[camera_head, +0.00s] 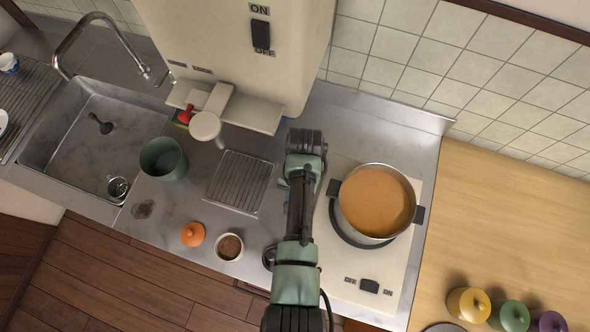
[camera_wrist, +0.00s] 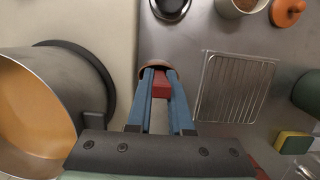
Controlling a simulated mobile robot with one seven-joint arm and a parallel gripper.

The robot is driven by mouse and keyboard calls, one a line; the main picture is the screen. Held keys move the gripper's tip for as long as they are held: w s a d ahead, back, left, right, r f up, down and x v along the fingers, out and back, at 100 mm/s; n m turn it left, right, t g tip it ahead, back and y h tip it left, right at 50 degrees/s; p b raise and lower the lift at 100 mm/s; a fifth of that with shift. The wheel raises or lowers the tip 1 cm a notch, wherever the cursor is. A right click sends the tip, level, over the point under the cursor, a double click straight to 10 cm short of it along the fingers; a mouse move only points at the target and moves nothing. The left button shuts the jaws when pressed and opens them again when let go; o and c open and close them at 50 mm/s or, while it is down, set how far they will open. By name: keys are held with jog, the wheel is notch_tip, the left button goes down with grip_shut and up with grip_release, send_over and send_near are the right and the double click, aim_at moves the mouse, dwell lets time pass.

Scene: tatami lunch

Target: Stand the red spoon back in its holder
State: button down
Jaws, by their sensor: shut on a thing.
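My gripper (camera_wrist: 160,80) shows in the wrist view, its two blue fingers shut on the red spoon (camera_wrist: 161,90). A bright red part lies between the fingers, and a rounded red-brown part shows just past the fingertips. The rest of the spoon is hidden. In the head view my arm covers the fingers and the spoon. An open dark green pot (camera_head: 163,158) stands on the counter to the left of the wire rack; it may be the holder, but I cannot tell. Its edge shows at the right of the wrist view (camera_wrist: 308,92).
A pot of orange soup (camera_head: 377,203) stands on the stove, close beside my arm. The wire rack (camera_head: 240,182) lies to its left. An orange lid (camera_head: 193,234) and a brown-filled cup (camera_head: 229,247) stand near the counter's front edge. A sponge (camera_wrist: 293,143) lies near the green pot.

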jog(key=shift+f, duration=0.4)
jog(key=shift+c, duration=0.9)
grip_release()
jog(key=shift+r, duration=0.15)
jog(key=p+v, duration=0.2)
jog(key=s+p+v, duration=0.1)
jog(key=p+v, duration=0.1)
jog(key=shift+w+a+r+p, duration=0.1)
jog(key=shift+a+r+p, duration=0.05)
jog(key=shift+r+p, duration=0.2)
jog(key=shift+s+p+v, duration=0.2)
jog(key=shift+p+v, duration=0.3)
jog(key=shift+v, duration=0.55)
jog(key=shift+s, duration=0.1)
